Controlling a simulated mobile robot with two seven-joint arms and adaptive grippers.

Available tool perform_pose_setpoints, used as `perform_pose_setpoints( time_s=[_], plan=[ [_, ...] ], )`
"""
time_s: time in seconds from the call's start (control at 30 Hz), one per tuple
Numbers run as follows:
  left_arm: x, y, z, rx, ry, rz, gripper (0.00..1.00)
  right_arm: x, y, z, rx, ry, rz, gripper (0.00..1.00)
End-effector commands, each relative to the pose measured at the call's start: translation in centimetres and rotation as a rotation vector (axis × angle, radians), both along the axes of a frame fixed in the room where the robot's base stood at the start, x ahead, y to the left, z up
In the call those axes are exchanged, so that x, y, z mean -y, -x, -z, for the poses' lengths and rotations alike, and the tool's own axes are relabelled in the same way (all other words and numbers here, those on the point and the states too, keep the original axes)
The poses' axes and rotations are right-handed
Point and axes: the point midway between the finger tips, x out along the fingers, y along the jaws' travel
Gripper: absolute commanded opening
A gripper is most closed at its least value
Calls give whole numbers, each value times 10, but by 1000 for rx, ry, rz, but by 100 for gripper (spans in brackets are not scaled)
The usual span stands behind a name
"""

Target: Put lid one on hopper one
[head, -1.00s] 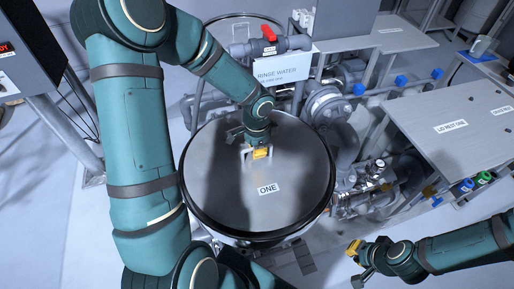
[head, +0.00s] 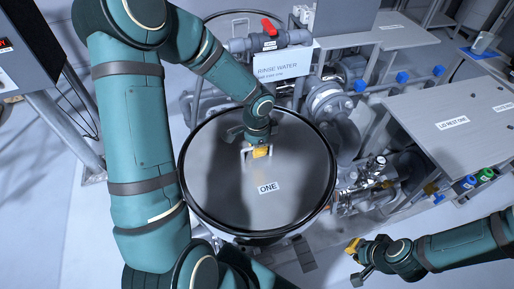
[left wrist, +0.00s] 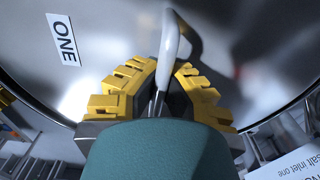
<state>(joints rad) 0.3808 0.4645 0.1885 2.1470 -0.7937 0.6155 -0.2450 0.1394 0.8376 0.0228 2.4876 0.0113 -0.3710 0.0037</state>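Lid one (head: 225,192) is a round grey metal disc with a dark rim and a "ONE" label. It lies over the spot of hopper one and hides nearly all of it, so I cannot tell whether it rests on the hopper or hangs just above. My left gripper (head: 257,152) is at the lid's middle, on its pale bar handle (head: 244,152). In the left wrist view the yellow fingers (left wrist: 163,75) close in on both sides of the handle (left wrist: 171,45). My right gripper (head: 355,262) is open and empty at the lower right, apart from the lid.
A rinse water sign (head: 283,70) and a pipe with a red valve handle (head: 269,27) stand behind the lid. Pumps and pipes (head: 330,105) crowd its right side. A bare table labelled "LID REST ONE" (head: 440,105) is at the right.

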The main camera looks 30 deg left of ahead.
Motion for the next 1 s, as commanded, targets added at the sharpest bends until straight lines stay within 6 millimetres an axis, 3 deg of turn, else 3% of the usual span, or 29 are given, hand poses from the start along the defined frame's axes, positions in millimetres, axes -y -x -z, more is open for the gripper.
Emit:
perform_pose_setpoints(
  time_s=[0.6, 0.63, 0.73, 1.0],
  plan=[
    [0, -1, 10, 3, 0, 1, 0, 0, 0, 9, 0, 0, 0, 0],
    [0, -1, 9, 3, 0, 1, 6, 0, 0, 9, 0, 0, 0, 0],
    [0, -1, 9, 2, -1, 0, 39, 0, 0, 9, 0, 0, 0, 0],
    [0, 1, 10, -1, 0, 0, 39, 0, 0, 9, 0, 0, 0, 0]
  ],
)
